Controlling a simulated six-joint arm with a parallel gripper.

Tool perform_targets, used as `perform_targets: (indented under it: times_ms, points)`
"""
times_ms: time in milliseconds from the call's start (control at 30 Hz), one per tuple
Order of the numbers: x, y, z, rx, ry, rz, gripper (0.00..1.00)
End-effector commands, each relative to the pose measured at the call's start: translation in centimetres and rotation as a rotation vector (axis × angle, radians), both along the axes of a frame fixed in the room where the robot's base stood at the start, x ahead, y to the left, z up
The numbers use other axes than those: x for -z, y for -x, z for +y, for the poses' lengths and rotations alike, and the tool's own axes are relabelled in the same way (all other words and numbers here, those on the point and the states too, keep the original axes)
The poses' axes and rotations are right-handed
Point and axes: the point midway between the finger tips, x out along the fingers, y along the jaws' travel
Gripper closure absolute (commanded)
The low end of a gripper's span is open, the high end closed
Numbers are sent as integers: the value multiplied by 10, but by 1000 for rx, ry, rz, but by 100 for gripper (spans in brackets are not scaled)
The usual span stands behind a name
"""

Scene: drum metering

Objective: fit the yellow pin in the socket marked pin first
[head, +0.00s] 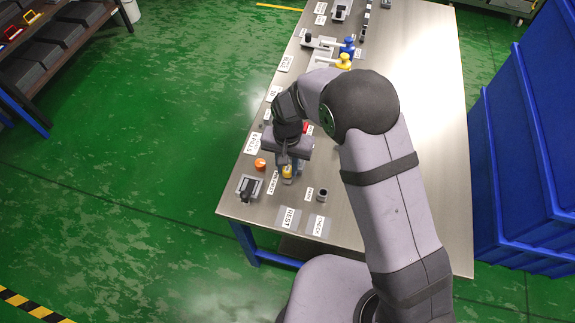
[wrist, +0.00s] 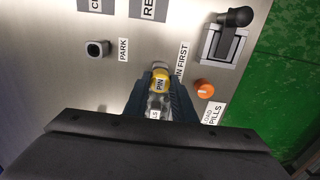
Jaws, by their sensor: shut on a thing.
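The yellow pin (wrist: 160,82), marked PIN, is between the two fingers of my gripper (wrist: 163,92) in the wrist view. My gripper is shut on it. In the head view, the yellow pin (head: 287,172) shows below my gripper (head: 287,163), beside the "pin first" label (head: 272,183). That label (wrist: 182,62) is just right of the pin in the wrist view. The socket is hidden behind the pin and fingers, so I cannot tell whether the pin is in it or above it. A clear item with a partly hidden label (wrist: 156,112) shows behind the pin.
A grey socket (wrist: 97,48) marked PARK stands to the left in the wrist view, apparently empty. An orange knob (wrist: 203,86) and a black-handled lever switch (wrist: 228,38) stand to the right. Blue and yellow handled parts (head: 346,52) are farther along the table (head: 420,60).

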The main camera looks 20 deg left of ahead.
Motion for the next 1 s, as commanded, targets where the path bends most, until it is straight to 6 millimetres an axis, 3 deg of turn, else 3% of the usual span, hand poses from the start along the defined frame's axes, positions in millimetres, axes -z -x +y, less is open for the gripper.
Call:
perform_targets:
  times_ms: [367, 400, 500, 833, 1000]
  points:
    - [9, 0, 0, 0, 0, 0, 100]
    - [9, 0, 0, 0, 0, 0, 74]
    - [9, 0, 0, 0, 0, 0, 55]
    - [7, 0, 0, 0, 0, 0, 55]
    - [-3, -1, 1, 0, -2, -2, 55]
